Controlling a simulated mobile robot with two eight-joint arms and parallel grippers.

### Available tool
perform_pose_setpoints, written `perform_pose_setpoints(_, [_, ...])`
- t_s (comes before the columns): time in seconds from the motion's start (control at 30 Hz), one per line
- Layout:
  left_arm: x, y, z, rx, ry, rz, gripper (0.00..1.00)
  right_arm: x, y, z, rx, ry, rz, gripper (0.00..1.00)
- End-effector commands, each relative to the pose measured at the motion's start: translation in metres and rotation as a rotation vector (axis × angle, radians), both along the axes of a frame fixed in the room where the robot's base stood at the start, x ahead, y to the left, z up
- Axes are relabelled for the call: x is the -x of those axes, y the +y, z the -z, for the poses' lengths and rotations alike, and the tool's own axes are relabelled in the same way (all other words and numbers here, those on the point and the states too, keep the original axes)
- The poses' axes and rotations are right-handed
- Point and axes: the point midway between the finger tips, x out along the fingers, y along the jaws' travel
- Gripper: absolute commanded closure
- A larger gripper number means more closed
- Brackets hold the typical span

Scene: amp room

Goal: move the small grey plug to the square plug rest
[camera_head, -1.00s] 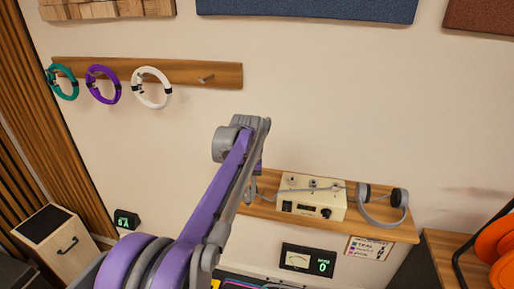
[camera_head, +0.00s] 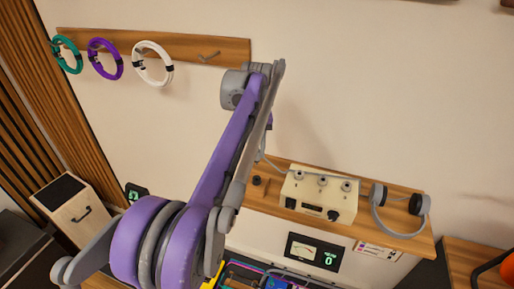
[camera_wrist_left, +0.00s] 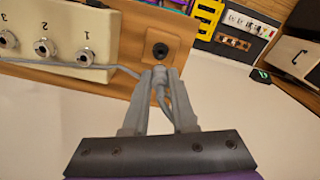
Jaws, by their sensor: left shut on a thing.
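My left gripper (camera_wrist_left: 160,76) is shut on the small grey plug (camera_wrist_left: 160,84), whose grey cable trails off to the left. In the head view the plug rest (camera_head: 259,182) sits left of the amp, and my arm hides most of the gripper and the plug. My right gripper is not in view.
The cream amp (camera_head: 318,196) with numbered jacks stands right of the rest; its jack face (camera_wrist_left: 60,40) shows in the wrist view. Grey headphones (camera_head: 400,205) sit at the shelf's right end. Coloured rings (camera_head: 152,64) hang on a wall rail.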

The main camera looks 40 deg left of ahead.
Motion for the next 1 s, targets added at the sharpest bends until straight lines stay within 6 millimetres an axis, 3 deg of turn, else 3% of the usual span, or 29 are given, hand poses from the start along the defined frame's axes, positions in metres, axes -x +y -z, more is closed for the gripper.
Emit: perform_pose_setpoints(1.0, [0.000, 0.000, 0.054, 0.000, 0.001, 0.000, 1.00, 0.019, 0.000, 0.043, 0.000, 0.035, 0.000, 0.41])
